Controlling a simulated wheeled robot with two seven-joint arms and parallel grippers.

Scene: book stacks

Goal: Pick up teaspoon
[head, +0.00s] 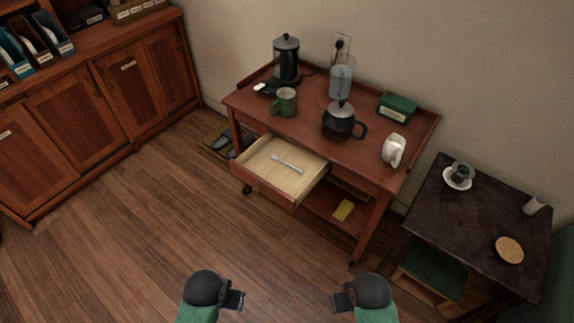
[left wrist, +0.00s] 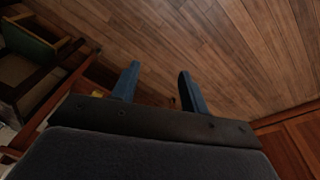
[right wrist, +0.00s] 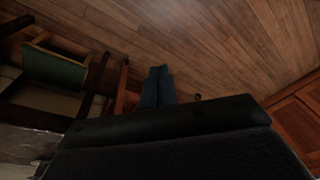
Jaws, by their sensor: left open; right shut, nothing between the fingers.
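A pale teaspoon (head: 287,163) lies in the open drawer (head: 262,181) of the wooden cart (head: 335,150) in the head view. My left gripper (head: 236,300) is low in the head view, in front of the cart and well apart from the drawer. Its two blue fingers (left wrist: 158,88) are spread and empty in the left wrist view. My right gripper (head: 341,300) is to the right of it, also apart from the drawer. Its fingers (right wrist: 158,86) are together with nothing between them. The teaspoon does not show in either wrist view.
On the cart top are a green mug (head: 285,102), a black teapot (head: 341,122), a white pitcher (head: 393,150) and a green box (head: 397,107). A dark side table (head: 475,215) with a green-seated stool (head: 433,268) stands right. The wooden floor (head: 150,230) before the drawer is clear.

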